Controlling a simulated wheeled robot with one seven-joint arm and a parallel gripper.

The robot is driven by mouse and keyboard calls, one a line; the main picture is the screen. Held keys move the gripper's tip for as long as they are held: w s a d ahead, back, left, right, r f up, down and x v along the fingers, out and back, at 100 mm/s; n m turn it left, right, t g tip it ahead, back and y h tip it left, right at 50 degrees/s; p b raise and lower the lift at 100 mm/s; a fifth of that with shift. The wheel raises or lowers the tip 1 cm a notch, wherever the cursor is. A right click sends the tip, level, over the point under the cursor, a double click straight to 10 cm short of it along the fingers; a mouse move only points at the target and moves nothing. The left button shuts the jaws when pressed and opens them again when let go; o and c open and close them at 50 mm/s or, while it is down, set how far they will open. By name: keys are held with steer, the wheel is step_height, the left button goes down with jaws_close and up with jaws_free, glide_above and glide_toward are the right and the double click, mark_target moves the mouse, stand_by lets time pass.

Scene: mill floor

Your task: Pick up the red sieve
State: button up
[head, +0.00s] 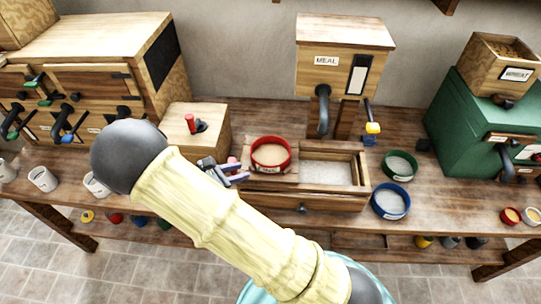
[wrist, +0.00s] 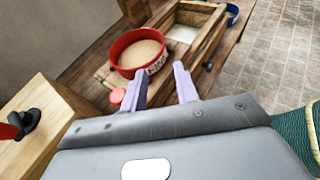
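The red sieve (head: 290,159) is a round red-walled pan with tan meal in it and a small label on its front. It rests on the left part of a wooden drawer-like box (head: 290,200) on the bench, and also shows in the upper left of the wrist view (wrist: 128,71). My gripper (head: 236,174) is just left of the sieve, its pale purple fingers apart with nothing between them. In the wrist view the open fingers (wrist: 162,75) point toward the box, just below and right of the sieve. A small pinkish-red round piece (wrist: 117,96) lies beside the left finger; I cannot tell whether it belongs to the sieve.
A blue sieve (head: 391,214) and a green sieve (head: 411,175) stand right of the box. The MEAL hopper (head: 342,36) with a dark spout rises behind it. A wooden block with a red knob (head: 190,123) stands left. White mugs (head: 43,178) line the left front.

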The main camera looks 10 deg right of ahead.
steer(key=p, duration=0.3)
glide_toward(277, 166)
steer(key=d, duration=0.1)
steer(key=w+d, duration=0.2)
steer(key=d, duration=0.1)
steer(key=shift+d+f, duration=0.1)
steer(key=shift+f, duration=0.1)
steer(key=p+x, duration=0.3)
steer(key=x, duration=0.2)
steer(key=shift+s+d+f, duration=0.1)
steer(key=shift+d+f, duration=0.05)
steer(key=shift+f, duration=0.25)
jaws_close()
